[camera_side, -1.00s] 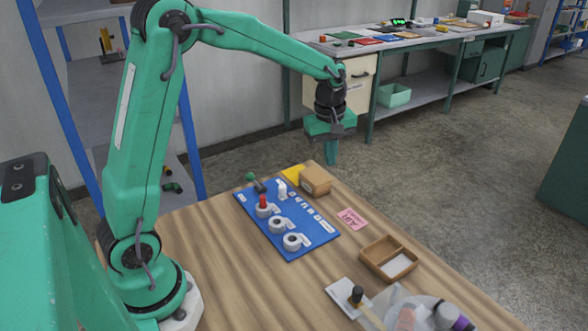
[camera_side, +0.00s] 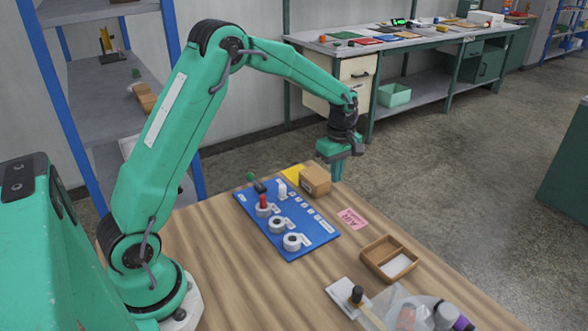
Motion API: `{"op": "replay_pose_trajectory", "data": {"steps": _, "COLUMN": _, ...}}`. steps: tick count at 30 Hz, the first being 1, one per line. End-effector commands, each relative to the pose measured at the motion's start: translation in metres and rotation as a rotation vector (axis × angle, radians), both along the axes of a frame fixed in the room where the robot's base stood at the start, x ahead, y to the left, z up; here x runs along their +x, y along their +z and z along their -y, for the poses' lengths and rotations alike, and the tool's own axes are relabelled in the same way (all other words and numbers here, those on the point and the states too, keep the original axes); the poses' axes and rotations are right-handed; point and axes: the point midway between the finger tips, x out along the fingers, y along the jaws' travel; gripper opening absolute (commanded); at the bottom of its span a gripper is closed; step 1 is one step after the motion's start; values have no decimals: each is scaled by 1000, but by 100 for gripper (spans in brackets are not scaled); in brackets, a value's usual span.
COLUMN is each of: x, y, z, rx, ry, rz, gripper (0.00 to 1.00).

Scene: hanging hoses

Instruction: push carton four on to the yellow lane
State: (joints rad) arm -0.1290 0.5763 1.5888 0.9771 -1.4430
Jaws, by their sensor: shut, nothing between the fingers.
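A brown carton (camera_side: 315,181) sits near the far edge of the wooden table; I cannot read a number on it. A yellow patch (camera_side: 292,175), likely the yellow lane, shows just left of the carton, and the carton hides part of it. My gripper (camera_side: 337,178) is shut and empty. It points down just right of the carton, at about the carton's height; I cannot tell if it touches the carton.
A blue board (camera_side: 285,222) with white rings, a red peg and a green-handled lever lies left of the carton. Bare wood lies between the label and the tray.

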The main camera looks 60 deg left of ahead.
Motion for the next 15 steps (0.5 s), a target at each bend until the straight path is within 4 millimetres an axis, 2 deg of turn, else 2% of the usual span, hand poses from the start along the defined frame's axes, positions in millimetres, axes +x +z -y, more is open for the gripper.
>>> {"op": "replay_pose_trajectory", "data": {"steps": 15, "x": -1, "y": -75, "z": 0, "rx": 0, "ry": -1, "rz": -4, "gripper": 0}}
